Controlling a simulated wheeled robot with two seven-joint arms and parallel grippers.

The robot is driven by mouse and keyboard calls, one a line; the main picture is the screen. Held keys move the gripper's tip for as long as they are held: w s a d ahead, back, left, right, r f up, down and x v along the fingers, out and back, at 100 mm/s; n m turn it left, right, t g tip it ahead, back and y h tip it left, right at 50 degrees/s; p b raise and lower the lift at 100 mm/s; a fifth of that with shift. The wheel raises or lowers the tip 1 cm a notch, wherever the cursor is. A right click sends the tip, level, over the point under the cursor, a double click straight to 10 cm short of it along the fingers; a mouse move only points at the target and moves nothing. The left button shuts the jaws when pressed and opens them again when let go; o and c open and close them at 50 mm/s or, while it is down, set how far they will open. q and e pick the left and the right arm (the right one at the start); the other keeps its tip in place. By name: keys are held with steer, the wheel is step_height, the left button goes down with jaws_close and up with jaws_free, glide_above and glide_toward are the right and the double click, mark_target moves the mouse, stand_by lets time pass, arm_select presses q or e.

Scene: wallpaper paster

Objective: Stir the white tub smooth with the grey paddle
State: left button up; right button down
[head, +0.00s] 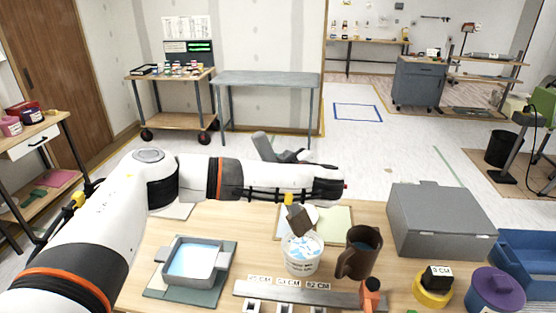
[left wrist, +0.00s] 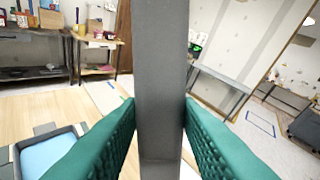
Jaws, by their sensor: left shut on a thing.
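The white tub (head: 301,262) stands on the wooden table in the head view, holding white stuff with uneven blue patches. The grey paddle (head: 298,219) shows tilted just above the tub, its lower end at the tub's opening; I cannot tell how deep it reaches. My left arm hides its upper part. In the left wrist view, the paddle's grey shaft (left wrist: 161,60) stands between the green pads of my left gripper (left wrist: 160,140), which is shut on it. My right gripper is in neither view.
A brown mug (head: 360,252) stands close right of the tub. A grey tray of blue liquid (head: 193,262) is to the left. A ruler-like bar (head: 290,296) lies in front. A grey box (head: 440,220) and a purple pot (head: 495,290) stand to the right.

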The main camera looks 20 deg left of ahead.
arm_select(q)
steer(key=shift+a+f+b, duration=0.3)
steer(key=shift+a+f, duration=0.4)
steer(key=shift+f, duration=0.3)
step_height(320, 180, down, 8)
steer(key=d+b, duration=0.2)
steer(key=b, duration=0.4)
steer(key=shift+w+d, duration=0.2)
steer(key=shift+w, duration=0.05)
steer(key=shift+f, duration=0.1)
